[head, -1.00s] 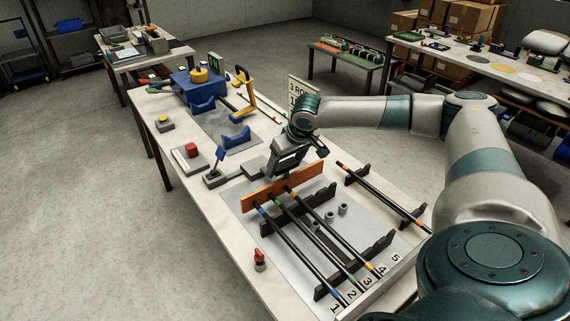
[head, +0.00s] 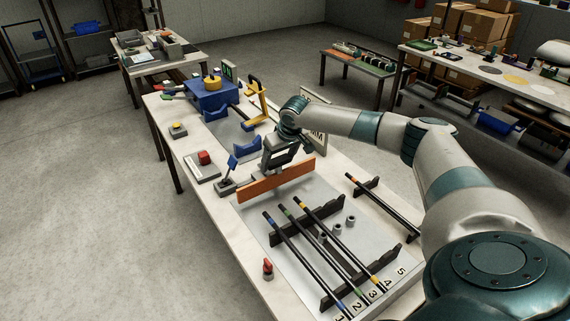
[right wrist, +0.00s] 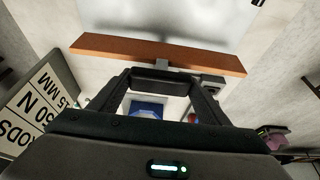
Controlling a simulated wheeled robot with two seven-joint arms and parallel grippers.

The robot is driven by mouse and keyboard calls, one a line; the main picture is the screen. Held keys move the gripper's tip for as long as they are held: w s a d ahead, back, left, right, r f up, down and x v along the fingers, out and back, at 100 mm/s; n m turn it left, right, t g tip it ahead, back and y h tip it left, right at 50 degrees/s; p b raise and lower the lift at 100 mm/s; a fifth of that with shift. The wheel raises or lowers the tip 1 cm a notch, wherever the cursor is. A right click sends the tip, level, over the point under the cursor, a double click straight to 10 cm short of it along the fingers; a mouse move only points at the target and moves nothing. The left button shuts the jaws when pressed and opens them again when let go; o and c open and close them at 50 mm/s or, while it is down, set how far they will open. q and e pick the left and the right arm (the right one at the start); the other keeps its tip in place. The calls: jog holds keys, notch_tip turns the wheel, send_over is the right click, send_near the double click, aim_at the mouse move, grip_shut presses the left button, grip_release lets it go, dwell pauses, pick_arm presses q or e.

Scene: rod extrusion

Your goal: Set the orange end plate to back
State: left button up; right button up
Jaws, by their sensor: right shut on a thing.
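The orange end plate (head: 262,187) stands across the table, just beyond the far ends of the rods, with a gap to them. In the right wrist view the plate (right wrist: 155,53) spans the picture as a long orange bar. My left gripper is out of view.
Several black rods (head: 325,243) with coloured bands lie on dark notched supports (head: 366,275) on a grey board. A blue lever (head: 234,161) and a red-button box (head: 204,159) stand left of the plate. A blue machine (head: 212,95) stands farther back. A sign (head: 318,138) stands behind my arm.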

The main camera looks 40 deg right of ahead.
jog(key=shift+w+d+r, duration=0.15)
jog(key=shift+w+r, duration=0.05)
jog(key=shift+w, duration=0.1)
jog(key=o, duration=1.5)
jog(key=shift+w, duration=0.1)
jog(key=shift+f, duration=0.15)
jog(key=shift+s+r, duration=0.2)
jog(key=shift+r, duration=0.15)
jog(key=b+v, duration=0.3)
jog(key=v, duration=1.3)
jog(key=shift+s+r+b, duration=0.1)
jog(key=shift+r+b, duration=0.15)
jog(key=shift+b, duration=0.15)
